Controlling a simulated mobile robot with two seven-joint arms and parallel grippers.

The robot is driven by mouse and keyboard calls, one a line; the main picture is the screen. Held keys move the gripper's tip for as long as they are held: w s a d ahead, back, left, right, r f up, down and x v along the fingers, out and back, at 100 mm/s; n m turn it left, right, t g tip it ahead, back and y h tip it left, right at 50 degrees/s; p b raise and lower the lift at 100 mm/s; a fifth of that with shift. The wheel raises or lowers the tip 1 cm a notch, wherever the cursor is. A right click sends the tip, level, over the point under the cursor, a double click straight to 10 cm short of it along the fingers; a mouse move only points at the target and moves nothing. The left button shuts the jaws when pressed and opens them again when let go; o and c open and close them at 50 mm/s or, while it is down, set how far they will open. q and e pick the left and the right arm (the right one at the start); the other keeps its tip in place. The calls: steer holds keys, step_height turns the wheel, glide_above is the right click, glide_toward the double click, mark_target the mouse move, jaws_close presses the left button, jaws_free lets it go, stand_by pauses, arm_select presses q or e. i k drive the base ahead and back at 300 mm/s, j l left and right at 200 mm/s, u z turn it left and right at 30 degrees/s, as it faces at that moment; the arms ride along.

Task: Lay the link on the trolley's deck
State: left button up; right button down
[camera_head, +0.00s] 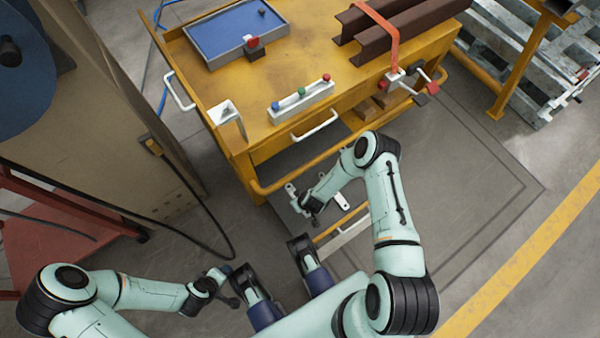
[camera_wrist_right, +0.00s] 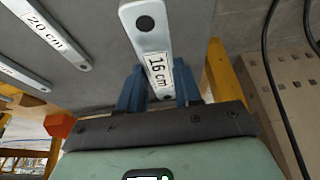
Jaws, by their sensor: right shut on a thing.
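The yellow trolley (camera_head: 305,55) stands at the top of the head view, with bare deck around the things on it. My right gripper (camera_head: 299,202) is low in front of the trolley's near side, below deck level. In the wrist view its blue fingers (camera_wrist_right: 160,92) are shut on a pale metal link marked 16 cm (camera_wrist_right: 147,38), with a hole near its end. Only a small end of this link (camera_head: 290,188) shows in the head view. My left gripper (camera_head: 230,288) is at lower left, away from the trolley; its jaws are too small and dark to read.
A link marked 20 cm (camera_wrist_right: 48,36) and another link (camera_wrist_right: 22,74) lie beside the held one. The deck carries a blue-floored tray (camera_head: 235,30), a button box (camera_head: 303,101), a white bracket (camera_head: 226,113) and strapped brown beams (camera_head: 398,35). White handles and a yellow rail edge the trolley.

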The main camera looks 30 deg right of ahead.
mark_target(275, 82)
steer(key=k, duration=1)
